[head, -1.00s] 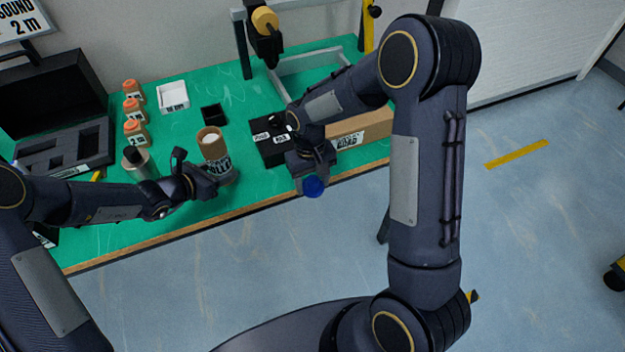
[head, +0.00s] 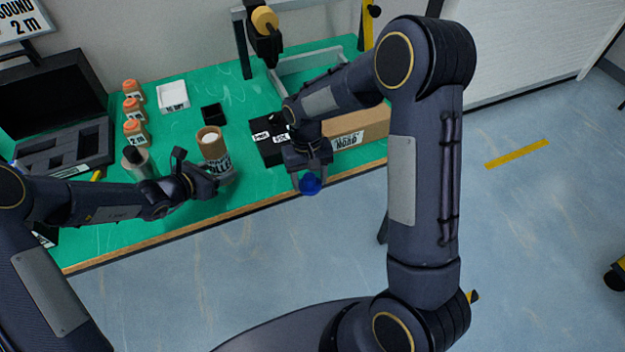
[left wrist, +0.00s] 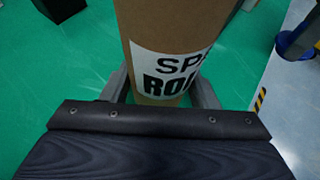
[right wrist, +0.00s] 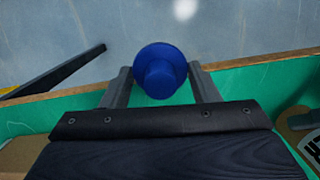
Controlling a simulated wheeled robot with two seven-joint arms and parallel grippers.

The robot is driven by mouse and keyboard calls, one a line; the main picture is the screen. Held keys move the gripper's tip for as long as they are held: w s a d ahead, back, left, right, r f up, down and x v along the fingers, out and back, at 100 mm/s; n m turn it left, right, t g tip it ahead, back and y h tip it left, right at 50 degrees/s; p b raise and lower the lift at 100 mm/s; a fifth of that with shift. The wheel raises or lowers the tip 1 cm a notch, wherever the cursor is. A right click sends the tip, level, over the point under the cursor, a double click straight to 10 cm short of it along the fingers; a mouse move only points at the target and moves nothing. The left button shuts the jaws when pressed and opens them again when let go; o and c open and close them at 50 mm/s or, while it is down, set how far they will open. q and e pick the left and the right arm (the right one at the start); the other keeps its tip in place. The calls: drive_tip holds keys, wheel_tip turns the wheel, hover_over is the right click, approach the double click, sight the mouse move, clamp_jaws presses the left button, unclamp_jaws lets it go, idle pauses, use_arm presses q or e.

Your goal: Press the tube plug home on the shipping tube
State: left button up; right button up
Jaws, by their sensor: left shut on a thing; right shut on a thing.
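The shipping tube (head: 212,147) is a brown cardboard cylinder with a white printed label, standing upright near the front edge of the green bench. It fills the top of the left wrist view (left wrist: 170,30). My left gripper (head: 226,177) is shut around it, one finger on each side. The blue tube plug (head: 310,184) hangs below my right gripper (head: 309,174), out past the bench's front edge and to the right of the tube. In the right wrist view the plug (right wrist: 161,71) sits between the two fingertips, its round flange and narrower stub showing.
A black box (head: 270,150) and a long cardboard box (head: 360,127) lie behind my right gripper. Orange-capped bottles (head: 133,106), a white tray (head: 172,96) and a small black bin (head: 213,114) stand further back. A metal frame stands at the rear.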

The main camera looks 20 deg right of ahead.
drive_tip(key=w+a+r+m, duration=0.2)
drive_tip(key=w+r+m, duration=0.1)
drive_tip(key=w+a+r+m, duration=0.2)
drive_tip(key=w+a+r, duration=0.1)
drive_tip(key=w+a+r+m+y, duration=0.1)
drive_tip(key=w+a+r+m, duration=0.2)
drive_tip(key=shift+w+r+m+t, duration=0.25)
drive_tip(key=shift+w+m+t, duration=0.05)
drive_tip(key=shift+w+t, duration=0.1)
drive_tip(key=a+r+m, duration=0.3)
drive_tip(key=a+r, duration=0.1)
drive_tip(key=w+a+r+m, duration=0.1)
drive_tip(key=a+r+m, duration=0.3)
drive_tip(key=r, duration=0.1)
drive_tip(key=w+a+r+m+t, duration=0.1)
drive_tip(key=a+r+m, duration=0.2)
drive_tip(key=r, duration=0.2)
drive_tip(key=shift+w+a+m, duration=0.25)
drive_tip(key=shift+a+m, duration=0.15)
drive_tip(key=shift+f, duration=2.95)
drive_tip(key=shift+f, duration=1.2)
